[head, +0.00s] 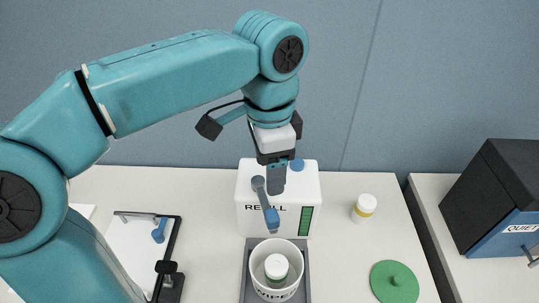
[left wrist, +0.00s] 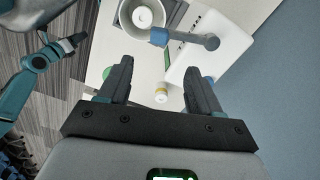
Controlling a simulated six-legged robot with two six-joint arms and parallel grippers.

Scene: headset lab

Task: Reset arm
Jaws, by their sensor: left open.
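My left arm reaches in from the left in the head view, bent downward. Its left gripper (head: 277,180) hangs in front of the white refill box (head: 250,192), above the white cup (head: 265,254). In the left wrist view the left gripper (left wrist: 158,78) has its two dark fingers wide apart with nothing between them. The refill box has a grey lever with a blue end (head: 271,217) and a green strip. The cup holds a white-lidded jar (head: 276,267). A dark-tipped teal arm, seemingly my right, shows at left in the wrist view; its right gripper (left wrist: 72,42) is too small to read.
A white board with a black frame (head: 172,250) lies at left. A black-and-blue box marked QUIET (head: 490,205) is on the right counter. The blue wall is close behind.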

